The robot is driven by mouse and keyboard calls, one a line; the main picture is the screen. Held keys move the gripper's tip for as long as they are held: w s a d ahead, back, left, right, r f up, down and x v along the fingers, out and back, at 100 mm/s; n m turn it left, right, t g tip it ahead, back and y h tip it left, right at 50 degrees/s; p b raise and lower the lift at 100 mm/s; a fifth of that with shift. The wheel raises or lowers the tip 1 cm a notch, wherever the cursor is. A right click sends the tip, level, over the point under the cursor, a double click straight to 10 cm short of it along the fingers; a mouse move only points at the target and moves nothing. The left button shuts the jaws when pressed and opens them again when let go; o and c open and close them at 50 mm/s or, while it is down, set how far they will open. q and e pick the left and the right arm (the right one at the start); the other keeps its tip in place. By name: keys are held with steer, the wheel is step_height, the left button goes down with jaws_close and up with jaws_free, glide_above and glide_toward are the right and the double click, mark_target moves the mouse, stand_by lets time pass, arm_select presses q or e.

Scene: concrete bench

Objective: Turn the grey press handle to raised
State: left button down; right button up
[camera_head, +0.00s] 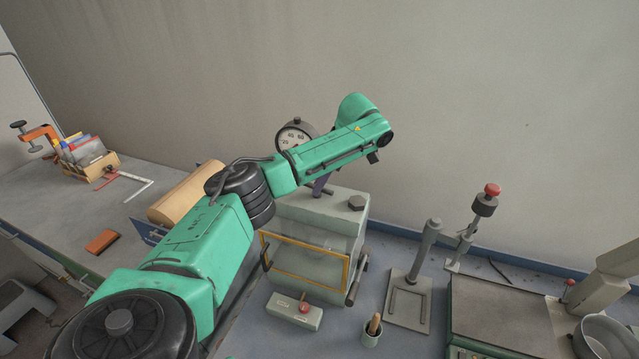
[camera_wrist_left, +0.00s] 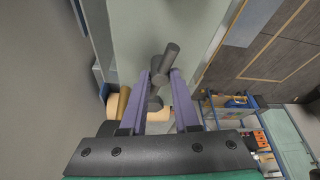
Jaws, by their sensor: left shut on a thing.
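The press is a pale grey-green box (camera_head: 350,205) with a yellow-framed front window, in the middle of the head view. My left gripper (camera_head: 320,186) reaches down over its top, partly hidden by my arm. In the left wrist view, the purple fingers of my left gripper (camera_wrist_left: 159,82) are closed around a dark grey handle (camera_wrist_left: 166,60). The handle's rounded end sticks out past the fingertips. Its base and its exact angle are mostly hidden. My right gripper is in neither view.
A round gauge (camera_head: 295,137) stands behind the press, close to my forearm. A grey stand (camera_head: 409,298) is to the right, and a wooden roll (camera_head: 180,196) to the left.

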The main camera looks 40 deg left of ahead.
arm_select(q)
steer(key=shift+w+a+r+n+g+h, duration=0.1)
steer(key=shift+n+g+h, duration=0.1)
steer(key=shift+n, duration=0.55)
steer(key=shift+w+a+r+n+g+h, duration=0.1)
steer(key=shift+n+g, duration=0.1)
steer(key=shift+n, duration=0.55)
steer(key=shift+c, duration=2.2)
jaws_free()
steer(key=shift+f, duration=0.2)
steer(key=shift+a, duration=0.1)
